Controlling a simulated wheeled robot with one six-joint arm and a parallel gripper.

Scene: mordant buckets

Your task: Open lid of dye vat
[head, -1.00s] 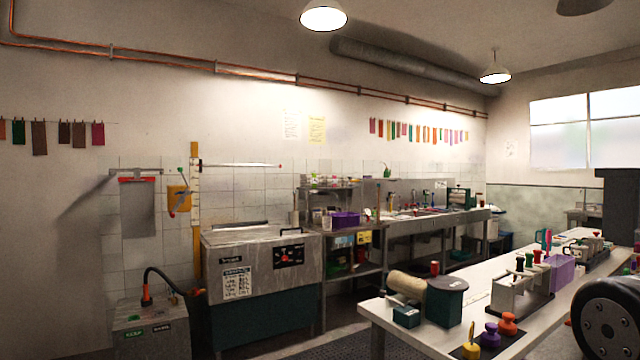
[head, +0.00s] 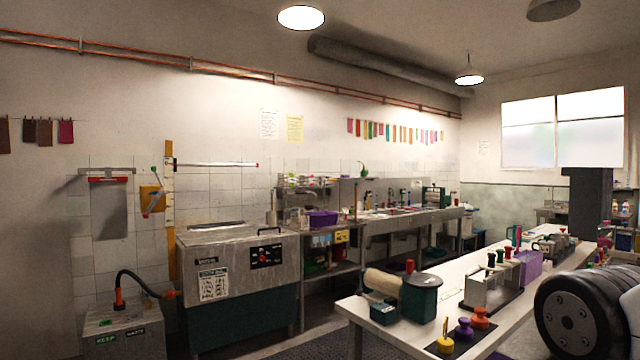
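The dye vat (head: 240,282) is a big box with a metal upper part and a dark green lower part, standing against the tiled wall left of centre. Its flat metal lid (head: 222,234) lies closed on top, with a bar handle (head: 262,230) along the front edge. A black control panel (head: 267,255) with red marks and a white label sheet are on its front. The vat is some distance ahead of me. My gripper is not in view.
A long white table (head: 400,338) with spools, coloured weights and a purple bin (head: 527,267) runs along the right. A grey box (head: 120,326) with a black hose stands left of the vat. Shelves and a sink bench (head: 410,219) continue right. Dark floor matting lies between vat and table.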

